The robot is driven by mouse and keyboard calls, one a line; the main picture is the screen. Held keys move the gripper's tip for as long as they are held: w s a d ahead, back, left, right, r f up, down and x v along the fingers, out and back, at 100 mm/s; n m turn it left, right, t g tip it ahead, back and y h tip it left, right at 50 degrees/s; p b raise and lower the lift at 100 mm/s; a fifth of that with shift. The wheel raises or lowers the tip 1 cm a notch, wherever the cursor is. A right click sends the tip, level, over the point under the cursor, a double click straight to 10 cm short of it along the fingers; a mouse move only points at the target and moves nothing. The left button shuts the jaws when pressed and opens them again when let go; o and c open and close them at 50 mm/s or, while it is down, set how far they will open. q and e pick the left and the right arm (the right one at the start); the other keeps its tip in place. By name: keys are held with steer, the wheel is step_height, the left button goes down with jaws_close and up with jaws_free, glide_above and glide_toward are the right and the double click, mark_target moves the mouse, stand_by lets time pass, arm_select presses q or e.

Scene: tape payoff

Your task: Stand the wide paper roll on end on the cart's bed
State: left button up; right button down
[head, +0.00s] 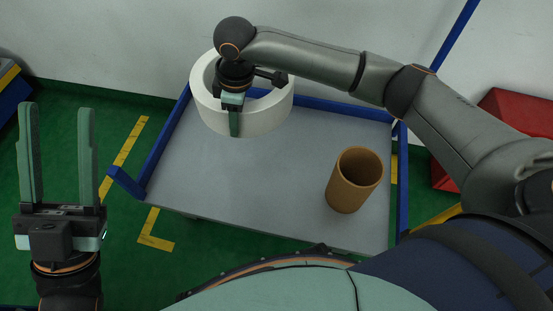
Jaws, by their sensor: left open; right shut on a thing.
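The wide paper roll (270,118) is a thick white ring, its open hole facing up, over the back left part of the cart's bed (240,180). My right gripper (235,112) is shut on the roll's near wall. One finger shows against its outer face; the other is hidden. The roll looks roughly upright on end. I cannot tell whether its lower edge touches the bed. My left gripper (58,110) is open and empty, fingers pointing up the picture, off the cart to the left.
A brown hollow cylinder (345,190) stands on the bed at the right. Blue rails (170,135) edge the bed. The middle and front left of the bed are clear. A red object (510,115) is beyond the cart at the right, and a wall is behind.

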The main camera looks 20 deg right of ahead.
steer(key=d+f+n, duration=0.4)
steer(key=f+n, duration=0.1)
steer(key=f, duration=0.4)
steer(key=n+g+b, duration=0.1)
steer(key=n+b, duration=0.3)
steer(key=n, duration=0.1)
glide_above(281, 185)
step_height(281, 185, down, 14)
steer(key=shift+w+d+f+b, duration=0.15)
steer(key=shift+f+b, duration=0.5)
steer(key=shift+f, duration=0.6)
steer(key=shift+w+d+f+b, duration=0.15)
steer(key=shift+f+b, duration=0.5)
steer(key=shift+f, duration=0.55)
arm_select(q)
step_height(281, 185, down, 7)
steer(key=shift+w+d, duration=0.2)
steer(key=shift+d, duration=0.25)
arm_select(e)
steer(key=shift+a+f, duration=0.1)
arm_select(q)
steer(key=shift+f, duration=0.1)
arm_select(e)
steer(key=shift+f, duration=0.15)
steer(key=shift+c, duration=2.4)
jaws_free()
steer(key=shift+s+f, duration=0.1)
